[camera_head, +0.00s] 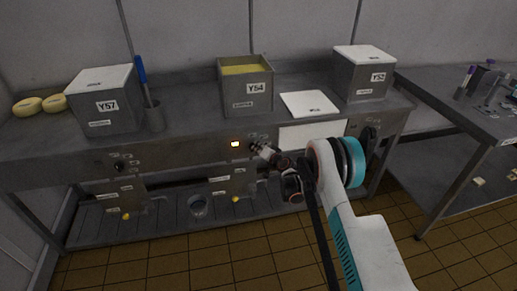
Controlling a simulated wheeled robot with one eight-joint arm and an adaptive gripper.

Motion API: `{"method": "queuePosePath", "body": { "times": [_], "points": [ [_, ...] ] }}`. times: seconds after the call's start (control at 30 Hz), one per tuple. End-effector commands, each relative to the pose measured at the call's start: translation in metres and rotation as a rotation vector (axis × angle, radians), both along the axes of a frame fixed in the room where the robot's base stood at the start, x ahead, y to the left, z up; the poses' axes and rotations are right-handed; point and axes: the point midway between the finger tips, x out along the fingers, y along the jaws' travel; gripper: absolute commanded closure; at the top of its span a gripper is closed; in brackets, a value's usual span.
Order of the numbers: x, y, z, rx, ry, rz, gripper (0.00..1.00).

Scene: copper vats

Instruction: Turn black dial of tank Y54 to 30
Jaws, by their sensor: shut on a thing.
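Tank Y54 (246,92) is a grey open-topped box with yellow contents, standing on the metal bench in the middle. My gripper (257,147) is at the bench's front panel below the tank and slightly to its right. It is shut on the black dial, just right of a small lit yellow display (235,144). The dial is mostly hidden by my fingers. The display's number is too small to read.
Lidded tanks Y57 (104,100) and Y55 (361,76) stand to either side. A white lid (309,104) lies on the bench. A holder with a blue-handled tool (142,72) stands beside Y57. Another table (480,118) is at right.

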Motion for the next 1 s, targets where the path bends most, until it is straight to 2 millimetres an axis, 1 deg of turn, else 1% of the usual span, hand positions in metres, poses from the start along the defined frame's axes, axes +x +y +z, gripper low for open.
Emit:
{"method": "queuePosePath", "body": {
  "times": [0.27, 0.3, 0.33, 0.37, 0.67, 0.77, 0.87, 1.0],
  "points": [
    [0.0, 0.0, -0.001, -0.002, 0.001, 0.0, 1.0],
    [0.0, 0.0, -0.001, -0.001, 0.0, 0.001, 0.79],
    [0.0, 0.0, -0.001, -0.002, 0.001, 0.0, 0.73],
    [0.0, 0.0, -0.001, -0.002, 0.001, 0.0, 0.68],
    [0.0, 0.0, 0.0, -0.001, 0.0, 0.0, 0.68],
    [-0.003, -0.002, 0.001, -0.001, 0.0, 0.0, 0.68],
    [-0.011, -0.008, 0.004, -0.001, 0.0, 0.0, 0.68],
    [-0.032, -0.022, 0.011, 0.0, 0.001, -0.002, 0.68]
  ]
}}
